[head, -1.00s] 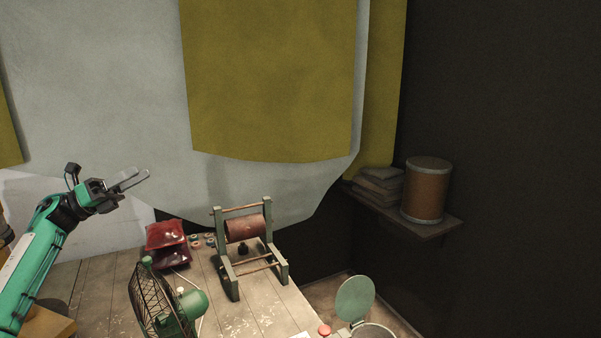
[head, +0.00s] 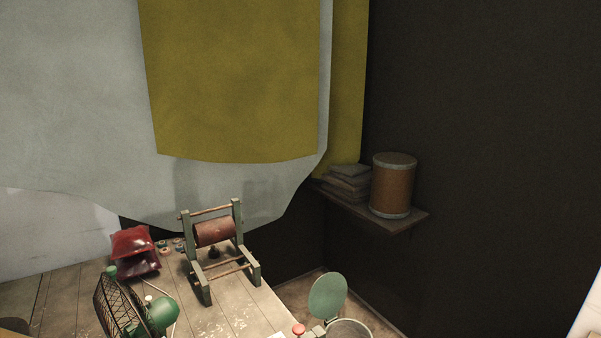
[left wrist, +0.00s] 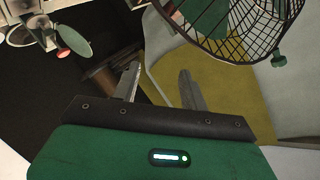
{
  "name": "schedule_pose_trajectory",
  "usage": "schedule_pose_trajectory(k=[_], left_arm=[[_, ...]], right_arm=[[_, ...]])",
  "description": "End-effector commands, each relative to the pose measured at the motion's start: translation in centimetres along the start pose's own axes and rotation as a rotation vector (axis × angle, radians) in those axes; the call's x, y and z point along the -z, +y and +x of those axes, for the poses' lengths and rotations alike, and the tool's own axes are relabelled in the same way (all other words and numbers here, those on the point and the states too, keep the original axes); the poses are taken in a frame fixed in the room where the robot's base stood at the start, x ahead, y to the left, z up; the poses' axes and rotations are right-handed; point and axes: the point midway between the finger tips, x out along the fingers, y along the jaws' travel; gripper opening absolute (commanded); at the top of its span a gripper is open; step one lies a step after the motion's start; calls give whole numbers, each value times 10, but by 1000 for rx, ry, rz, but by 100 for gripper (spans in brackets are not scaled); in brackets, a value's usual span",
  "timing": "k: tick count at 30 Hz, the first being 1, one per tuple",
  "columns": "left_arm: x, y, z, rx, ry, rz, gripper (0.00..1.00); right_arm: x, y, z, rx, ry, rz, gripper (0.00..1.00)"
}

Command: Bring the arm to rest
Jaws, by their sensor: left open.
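My left gripper (left wrist: 160,86) shows in the left wrist view, its two grey fingers spread apart with nothing between them. It is out of the head view now. My right gripper is in neither view. The winding frame with a dark red roller (head: 214,231) stands on the wooden table (head: 237,312) in the head view, upright and apart from any gripper.
A green fan (head: 150,315) stands at the table's front left; its cage (left wrist: 245,25) shows close in the left wrist view. Red packets (head: 133,250) and small tape rolls lie behind it. A green-lidded bin (head: 328,296) stands right of the table. A wall shelf (head: 401,228) holds a drum (head: 393,186).

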Motion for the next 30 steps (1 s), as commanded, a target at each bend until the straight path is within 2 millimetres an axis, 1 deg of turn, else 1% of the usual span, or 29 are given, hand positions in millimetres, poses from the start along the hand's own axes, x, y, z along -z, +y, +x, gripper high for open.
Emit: schedule_pose_trajectory(k=[1,2,3,5,6,9,12,15,24,25,30], left_arm=[[-13,22,-21,-53,-78,-67,44],[-20,34,-33,-83,-125,-105,44],[-29,49,-49,-122,-191,-153,44],[-41,70,-76,-180,-289,-223,44],[-48,82,-94,-216,-351,-266,44],[-60,106,-134,-290,-484,-349,44],[-68,123,-168,-348,-590,-409,44],[-72,136,-197,-396,-679,-457,44],[-76,160,-275,-509,-902,-560,44],[-86,170,-266,-507,-901,-556,44],[-118,203,-242,-512,-908,-550,44]], right_arm=[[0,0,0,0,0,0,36],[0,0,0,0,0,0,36],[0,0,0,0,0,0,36],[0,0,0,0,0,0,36],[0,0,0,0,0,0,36],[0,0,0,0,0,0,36],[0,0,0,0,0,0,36],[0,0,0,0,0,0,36],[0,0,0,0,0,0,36],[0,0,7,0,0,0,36],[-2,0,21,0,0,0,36]])
